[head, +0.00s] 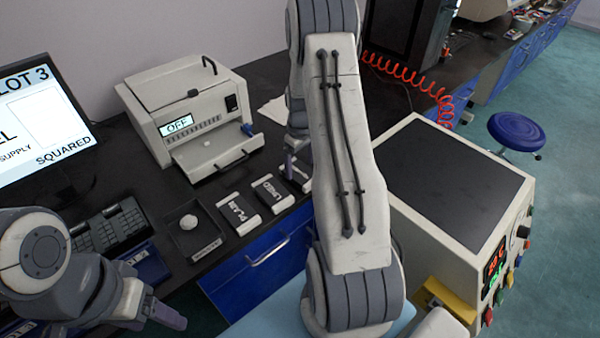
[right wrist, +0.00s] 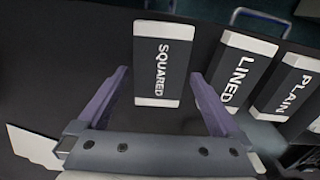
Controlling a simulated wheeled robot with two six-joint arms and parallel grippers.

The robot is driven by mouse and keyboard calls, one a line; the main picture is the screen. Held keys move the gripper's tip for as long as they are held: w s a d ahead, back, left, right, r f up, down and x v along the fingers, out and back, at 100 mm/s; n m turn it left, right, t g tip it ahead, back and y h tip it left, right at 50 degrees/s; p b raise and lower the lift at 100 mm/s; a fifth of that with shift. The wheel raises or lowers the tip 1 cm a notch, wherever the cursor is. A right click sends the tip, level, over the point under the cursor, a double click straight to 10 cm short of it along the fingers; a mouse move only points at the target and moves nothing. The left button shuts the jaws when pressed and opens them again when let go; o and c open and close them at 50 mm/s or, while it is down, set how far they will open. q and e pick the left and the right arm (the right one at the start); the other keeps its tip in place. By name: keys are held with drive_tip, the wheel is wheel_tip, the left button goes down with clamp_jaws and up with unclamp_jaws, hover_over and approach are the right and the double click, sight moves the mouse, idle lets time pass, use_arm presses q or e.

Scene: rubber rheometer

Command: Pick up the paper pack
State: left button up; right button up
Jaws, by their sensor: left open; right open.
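Three dark paper packs with white ends lie in a row on the black bench. The plain pack (head: 237,213) and the lined pack (head: 271,193) show in the head view; the squared pack is mostly hidden there behind my right arm. In the right wrist view, the squared pack (right wrist: 162,72) lies between the fingers of my right gripper (right wrist: 160,80), which is open with a gap on each side. The lined pack (right wrist: 238,70) and the plain pack (right wrist: 288,88) lie to its right. My left gripper (head: 165,315) is open at the lower left, away from the packs.
A monitor (head: 35,110) at left reads SUPPLY and SQUARED. A beige machine (head: 190,110) showing OFF stands behind the packs. A small dark tray (head: 195,245) with a pale round lump sits left of them. A large beige machine (head: 450,180) stands right of my arm.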

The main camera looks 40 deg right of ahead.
wheel_tip(320, 180, down, 2)
drive_tip(key=c, duration=1.2)
